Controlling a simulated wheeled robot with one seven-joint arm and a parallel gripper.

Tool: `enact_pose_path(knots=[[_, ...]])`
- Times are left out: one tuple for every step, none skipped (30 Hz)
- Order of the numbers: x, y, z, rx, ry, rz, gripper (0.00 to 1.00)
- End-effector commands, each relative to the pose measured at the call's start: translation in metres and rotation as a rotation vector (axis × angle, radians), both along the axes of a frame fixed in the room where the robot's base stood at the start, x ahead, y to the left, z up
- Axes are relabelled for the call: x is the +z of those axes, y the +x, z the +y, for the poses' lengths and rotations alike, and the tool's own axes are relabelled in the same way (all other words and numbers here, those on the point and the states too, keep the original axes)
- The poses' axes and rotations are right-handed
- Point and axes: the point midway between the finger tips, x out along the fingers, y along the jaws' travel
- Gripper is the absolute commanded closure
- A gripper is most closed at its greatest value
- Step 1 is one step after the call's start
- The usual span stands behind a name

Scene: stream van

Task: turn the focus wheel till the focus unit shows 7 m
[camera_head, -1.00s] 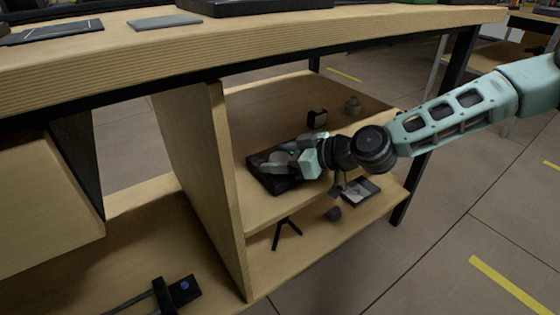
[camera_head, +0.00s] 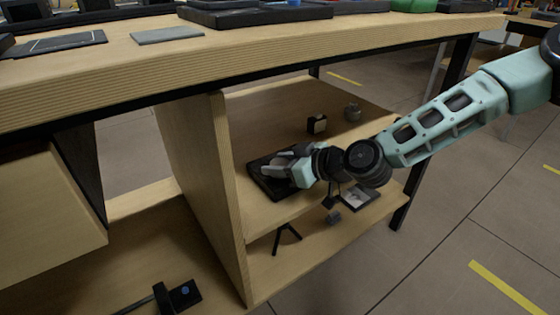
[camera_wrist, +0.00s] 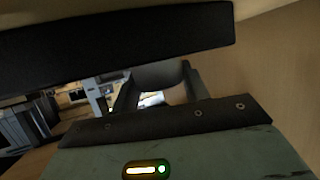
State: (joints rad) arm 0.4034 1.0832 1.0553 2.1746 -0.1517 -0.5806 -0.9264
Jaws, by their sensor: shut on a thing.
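The focus unit (camera_head: 262,180) is a dark, flat box on the middle shelf under the bench. My gripper (camera_head: 279,167) reaches in from the right and lies over it, with grey fingers low on the unit. It is shut on what seems to be the focus wheel, which the fingers and hand hide in the head view. In the wrist view, my grey fingers (camera_wrist: 168,82) show behind the palm, and a wide dark bar crosses the top; I cannot tell whether it is the unit. No distance reading is legible in either view.
A small dark box with a pale face (camera_head: 317,124) and a round grey item (camera_head: 352,112) stand farther back on the shelf. A wooden divider (camera_head: 205,170) rises close left of the unit. The bench top (camera_head: 330,32) is above. A small tripod (camera_head: 287,238) stands below.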

Motion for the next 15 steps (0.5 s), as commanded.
enact_pose_path(knots=[[0.0002, -0.0009, 0.0003, -0.001, -0.001, -0.001, 0.78], [0.0, -0.0008, 0.0003, -0.001, -0.001, -0.001, 0.78], [-0.0001, -0.0007, 0.0002, -0.001, -0.001, -0.001, 0.78], [-0.0001, -0.0007, 0.0002, -0.001, -0.001, -0.001, 0.78], [-0.0001, -0.0008, 0.0001, -0.001, 0.0, -0.002, 0.78], [0.0, -0.0008, 0.0001, -0.001, 0.0, -0.002, 0.78], [0.0, -0.0008, 0.0001, -0.001, 0.0, -0.002, 0.78], [0.0, -0.0007, 0.0001, -0.001, 0.0, -0.002, 0.78], [0.0001, -0.0008, 0.0001, -0.001, 0.0, -0.002, 0.44], [0.0001, -0.0007, 0.0, -0.001, 0.0, -0.002, 0.36], [0.0001, -0.0007, 0.0, -0.001, 0.0, -0.002, 0.34], [0.0, -0.0006, 0.0, -0.001, 0.0, -0.002, 0.34], [0.0001, -0.0006, -0.0001, -0.001, 0.0, -0.002, 0.34], [0.0, -0.0005, 0.0, -0.001, 0.0, -0.002, 0.34], [0.0001, -0.0004, -0.0001, -0.001, 0.0, -0.002, 0.34]])
